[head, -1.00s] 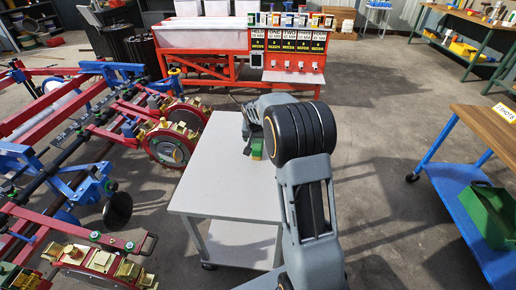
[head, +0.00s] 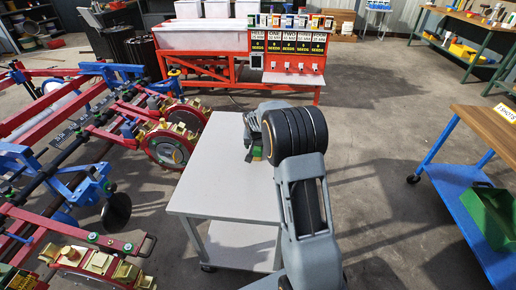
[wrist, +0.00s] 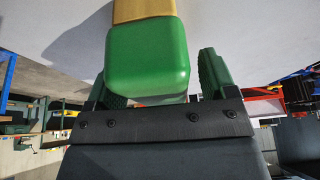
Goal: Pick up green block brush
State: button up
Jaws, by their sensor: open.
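The green block brush (wrist: 148,58) fills the upper middle of the wrist view, with its rounded green block towards me and its tan part (wrist: 145,10) beyond. It is close to the pale grey table top and casts a shadow on it. My gripper (wrist: 157,68) is open, with one green finger on each side of the block; the left finger is partly hidden behind it. I cannot tell whether either finger touches the block. In the head view a small green and yellow bit of the brush (head: 257,154) shows beside my wrist, which hides the rest.
The grey table (head: 222,190) is otherwise clear. A red and blue planter machine (head: 90,140) stands close on its left. A red seed stand (head: 290,60) is behind, and a blue cart (head: 470,200) with a green bin (head: 492,212) is at right. Open floor lies between.

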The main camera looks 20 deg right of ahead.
jog(key=shift+f, duration=0.2)
dwell(0.3)
jog(key=c, duration=1.1)
